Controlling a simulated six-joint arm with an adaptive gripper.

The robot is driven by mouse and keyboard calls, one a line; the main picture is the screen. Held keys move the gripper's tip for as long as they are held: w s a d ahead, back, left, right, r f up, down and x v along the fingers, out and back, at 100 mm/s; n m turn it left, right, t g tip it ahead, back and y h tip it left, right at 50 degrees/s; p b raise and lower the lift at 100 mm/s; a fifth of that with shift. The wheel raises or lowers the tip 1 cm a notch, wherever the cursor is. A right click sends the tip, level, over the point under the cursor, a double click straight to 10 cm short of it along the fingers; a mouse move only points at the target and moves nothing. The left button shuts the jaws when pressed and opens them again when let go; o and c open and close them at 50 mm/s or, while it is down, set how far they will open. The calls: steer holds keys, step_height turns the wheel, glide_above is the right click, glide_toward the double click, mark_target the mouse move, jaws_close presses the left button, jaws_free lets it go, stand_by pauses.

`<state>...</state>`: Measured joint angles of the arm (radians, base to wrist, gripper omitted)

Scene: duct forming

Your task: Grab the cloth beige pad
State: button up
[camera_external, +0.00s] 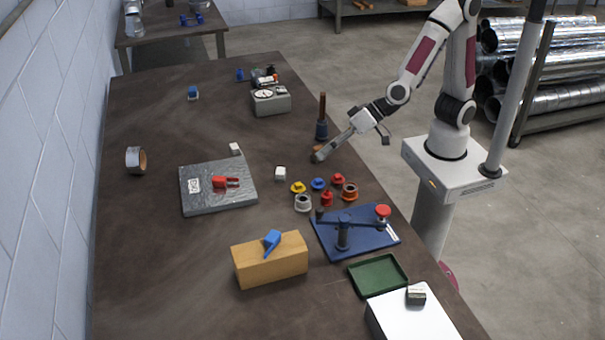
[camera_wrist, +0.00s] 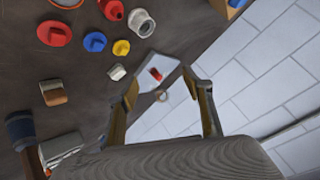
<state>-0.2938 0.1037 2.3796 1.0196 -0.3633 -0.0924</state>
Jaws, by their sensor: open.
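A small tan and brown block-like piece, which looks like the beige cloth pad (camera_wrist: 54,92), lies on the dark table in the wrist view, left of my gripper (camera_wrist: 165,90). In the external view a small orange-brown patch of it (camera_external: 317,149) shows beside my gripper (camera_external: 318,156), which partly hides it. My gripper's two fingers are spread apart with nothing between them. The gripper hangs low over the right side of the table, and the pad is outside its fingers.
A mallet-like tool (camera_external: 321,130) stands upright just behind my gripper. A white block (camera_external: 280,173) and several coloured caps (camera_external: 318,184) lie in front. A grey slab (camera_external: 205,205) with a red clamp (camera_external: 222,182) lies farther left. The table's left middle is mostly clear.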

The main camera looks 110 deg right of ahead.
steer(key=d+f+m+h, duration=0.1)
steer(key=d+f, duration=0.1)
steer(key=d+f+m+g+h, duration=0.1)
steer(key=d+f+h, duration=0.1)
steer(key=f, duration=0.1)
steer(key=d+f+m+h, duration=0.1)
steer(key=d+f+h, duration=0.1)
steer(key=f, duration=0.1)
steer(key=shift+s+d+f+g, duration=0.1)
steer(key=shift+s+g, duration=0.2)
steer(key=shift+s, duration=0.1)
steer(key=s+d+f+h, duration=0.1)
steer(key=s+d+f+m+g+h, duration=0.1)
steer(key=s+d+h, duration=0.1)
steer(key=shift+d+f, duration=0.15)
steer(key=shift+f, duration=0.2)
steer(key=s+d+h, duration=0.1)
steer(key=s+g+h, duration=0.1)
steer(key=s, duration=0.1)
steer(key=s+d+f+g+h, duration=0.1)
steer(key=shift+s+d+m, duration=0.15)
steer(key=shift+d+m, duration=0.15)
steer(key=shift+m, duration=0.1)
steer(key=shift+s+d+h, duration=0.15)
steer(key=shift+s+h, duration=0.2)
steer(key=shift+h, duration=0.15)
steer(key=shift+d, duration=0.15)
steer(key=shift+x, duration=1.25)
steer(key=shift+w, duration=0.1)
